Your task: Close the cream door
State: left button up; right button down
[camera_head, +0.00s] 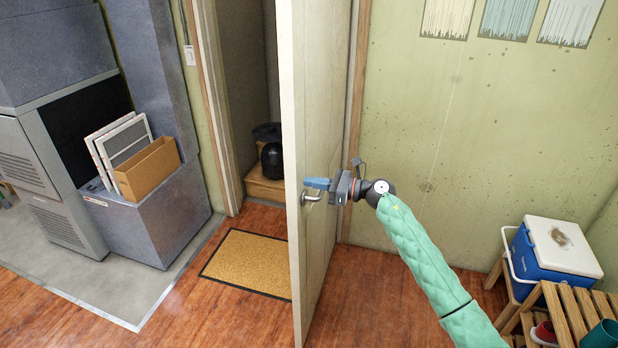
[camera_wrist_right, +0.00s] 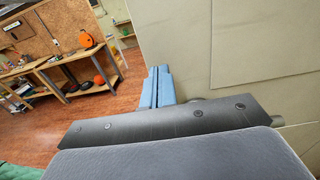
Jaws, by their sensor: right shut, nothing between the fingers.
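The cream door (camera_head: 318,95) stands open into the room, seen nearly edge-on. Its panelled right face shows in the head view. The door surface also fills the right of the wrist view (camera_wrist_right: 270,45). A silver lever handle (camera_head: 311,197) sits on the door. My right gripper (camera_head: 310,183) is on the right-face side, with its blue fingers just above the handle and pointing left across the door. In the wrist view the fingers (camera_wrist_right: 158,75) are shut together, empty and beside the door surface. I cannot tell whether they touch it. My left gripper is not in view.
The doorway left of the door shows a wooden step (camera_head: 264,188) with dark objects. A tan doormat (camera_head: 247,262) lies before it. A grey duct unit with a cardboard box (camera_head: 148,170) stands left. A blue cooler (camera_head: 552,250) and slatted rack (camera_head: 570,312) stand right.

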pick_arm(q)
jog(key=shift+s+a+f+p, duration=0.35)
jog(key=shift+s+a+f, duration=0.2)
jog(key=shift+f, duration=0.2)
